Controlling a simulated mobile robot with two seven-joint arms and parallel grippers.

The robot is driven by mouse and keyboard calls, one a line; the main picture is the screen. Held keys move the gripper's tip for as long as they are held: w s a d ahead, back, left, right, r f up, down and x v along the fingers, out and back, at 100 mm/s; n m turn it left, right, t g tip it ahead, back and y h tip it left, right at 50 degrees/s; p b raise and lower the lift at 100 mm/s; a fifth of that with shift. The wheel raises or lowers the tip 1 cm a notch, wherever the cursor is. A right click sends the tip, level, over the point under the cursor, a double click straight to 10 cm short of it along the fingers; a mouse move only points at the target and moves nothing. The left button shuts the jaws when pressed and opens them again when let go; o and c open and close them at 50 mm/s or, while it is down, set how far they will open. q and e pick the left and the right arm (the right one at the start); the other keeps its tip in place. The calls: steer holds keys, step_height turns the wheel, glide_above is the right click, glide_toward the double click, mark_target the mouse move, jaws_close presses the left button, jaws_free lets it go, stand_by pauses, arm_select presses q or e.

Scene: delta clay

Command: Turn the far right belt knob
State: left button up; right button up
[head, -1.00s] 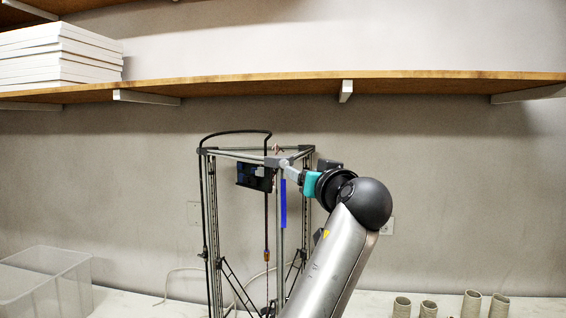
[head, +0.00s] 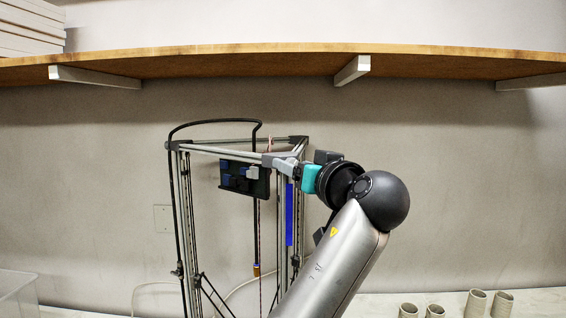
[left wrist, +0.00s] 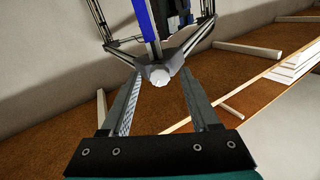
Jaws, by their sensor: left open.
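The delta clay printer (head: 181,230) is a tall triangular metal frame standing near the wall. My left gripper (head: 270,160) reaches its near right top corner, above the blue strip (head: 289,213) on the column. In the left wrist view the gripper (left wrist: 159,76) is open, with one finger on each side of a small pale faceted knob (left wrist: 159,77) on the dark corner bracket (left wrist: 180,52). I cannot tell whether the fingers touch it. In the head view my gripper hides this knob. My right gripper is not in view.
A wooden shelf (head: 230,66) on white brackets runs along the wall above the printer. A clear bin (head: 18,292) is at the lower left. Several clay cups (head: 475,303) stand on the pale table at the lower right. A dark control box (head: 244,178) hangs inside the frame.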

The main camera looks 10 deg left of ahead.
arm_select(q)
steer(key=shift+w+a, duration=0.1)
steer(key=shift+w, duration=0.1)
steer(key=shift+s, duration=0.1)
steer(key=shift+c, duration=0.6)
jaws_close()
